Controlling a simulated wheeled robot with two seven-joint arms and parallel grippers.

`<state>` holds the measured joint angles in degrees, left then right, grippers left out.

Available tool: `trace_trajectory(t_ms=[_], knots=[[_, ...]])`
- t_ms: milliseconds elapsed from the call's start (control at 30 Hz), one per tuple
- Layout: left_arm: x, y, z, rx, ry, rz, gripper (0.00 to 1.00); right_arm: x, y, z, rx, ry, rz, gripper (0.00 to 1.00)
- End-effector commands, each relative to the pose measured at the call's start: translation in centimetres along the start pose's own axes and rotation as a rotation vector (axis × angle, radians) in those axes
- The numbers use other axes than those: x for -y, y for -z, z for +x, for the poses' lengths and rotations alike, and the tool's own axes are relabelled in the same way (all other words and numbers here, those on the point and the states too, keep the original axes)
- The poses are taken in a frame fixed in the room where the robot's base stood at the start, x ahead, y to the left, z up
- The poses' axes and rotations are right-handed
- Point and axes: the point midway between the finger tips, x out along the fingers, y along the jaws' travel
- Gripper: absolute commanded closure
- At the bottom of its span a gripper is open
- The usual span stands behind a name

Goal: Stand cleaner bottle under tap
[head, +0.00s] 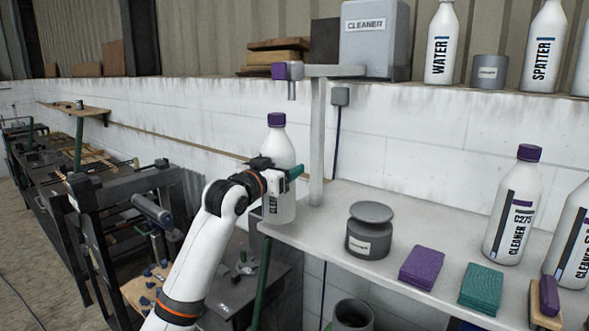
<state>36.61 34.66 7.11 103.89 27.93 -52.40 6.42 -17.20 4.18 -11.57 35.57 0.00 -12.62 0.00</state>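A white bottle with a purple cap (277,143) is upright at the left end of the grey bench (335,198). Its label is mostly hidden by my gripper. My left gripper (284,174) is at the bottle's middle, its fingers closed about it. I cannot tell whether the bottle's base touches the bench. The tap (291,88), with a purple handle, hangs from an arm on a post. Its spout is above the bottle's cap, slightly right of it, with a gap between. My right gripper cannot be made out.
A grey cleaner tank (373,38) stands above the tap's bracket. A grey pump pot (369,230), purple pads (422,265), teal pads (482,287) and a C275 cleaner bottle (513,210) stand to the right on the bench. The tap post (317,140) is close right of the bottle.

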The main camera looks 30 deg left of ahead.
Motion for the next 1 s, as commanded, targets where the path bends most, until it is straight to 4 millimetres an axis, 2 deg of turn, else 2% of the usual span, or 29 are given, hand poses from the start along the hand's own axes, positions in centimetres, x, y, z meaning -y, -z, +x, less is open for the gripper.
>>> trace_trajectory(t_ms=[33, 100, 300, 467, 700, 967, 1000], knots=[[0.1, -0.6, 1.4, 0.002, 0.0, -0.004, 0.62, 0.0, -0.1, -1.0, 0.001, 0.0, 0.0, 0.64], [0.0, -0.6, 3.0, 0.002, -0.001, -0.004, 0.62, 0.0, -0.2, -1.5, 0.001, 0.0, 0.0, 0.64], [0.0, -0.3, 6.0, 0.003, 0.0, 0.0, 0.62, 0.2, -0.2, -2.4, 0.001, 0.003, -0.001, 0.64], [0.0, 0.2, 6.7, 0.002, 0.0, 0.001, 0.62, 0.6, -0.2, -2.7, 0.0, 0.006, -0.002, 0.64], [0.0, 3.1, 6.6, 0.002, 0.0, 0.0, 0.62, 0.8, -0.3, -4.2, -0.001, 0.009, -0.002, 0.64], [0.0, 3.4, 6.6, 0.005, 0.0, 0.001, 0.62, 0.8, -0.2, -4.0, -0.002, 0.01, -0.001, 0.64], [0.0, 3.6, 6.6, 0.001, 0.0, 0.001, 0.28, 0.8, -0.2, -4.0, -0.002, 0.01, -0.001, 0.64]])
